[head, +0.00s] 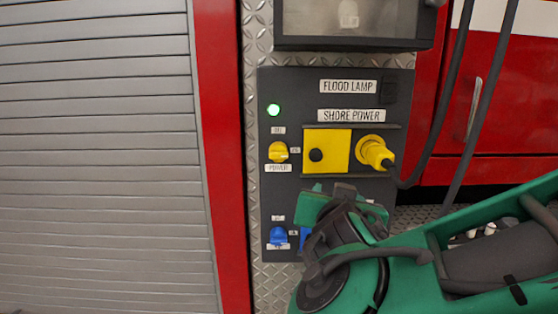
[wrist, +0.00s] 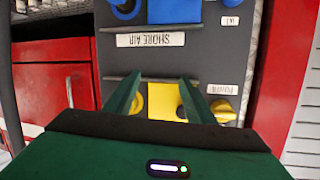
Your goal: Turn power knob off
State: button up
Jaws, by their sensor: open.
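The yellow power knob (head: 278,152) sits on the dark panel's left side, above a "POWER" label, with a lit green lamp (head: 273,109) above it. In the wrist view, which is upside down, the yellow knob (wrist: 224,111) is partly visible just right of the right finger. My gripper (head: 342,198) is in front of the panel, below and right of the knob. It is open and empty; its two green fingers (wrist: 158,84) straddle the yellow cover plate (wrist: 163,101) in the wrist view. I cannot tell the gap to the panel.
A yellow plug (head: 375,153) with a dark cable sits right of the yellow cover plate (head: 327,151). A blue knob (head: 278,236) is lower on the panel. A red post (head: 218,150) and grey shutter (head: 95,150) lie left. Black cables hang at right.

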aim_at(279, 158)
jog(key=s+a+r+n+t+y, duration=0.1)
jog(key=s+a+r+t+y, duration=0.15)
jog(key=a, duration=0.25)
jog(key=s+a+r+n+t+y, duration=0.1)
jog(key=s+a+r+y, duration=0.15)
jog(key=a, duration=0.35)
jog(key=shift+g+h, duration=0.25)
jog(key=shift+h, duration=0.05)
jog(key=w, duration=1.1)
jog(key=shift+w+r, duration=0.2)
jog(key=shift+r, duration=0.2)
jog(key=shift+c, duration=0.6)
jog(key=c, duration=0.9)
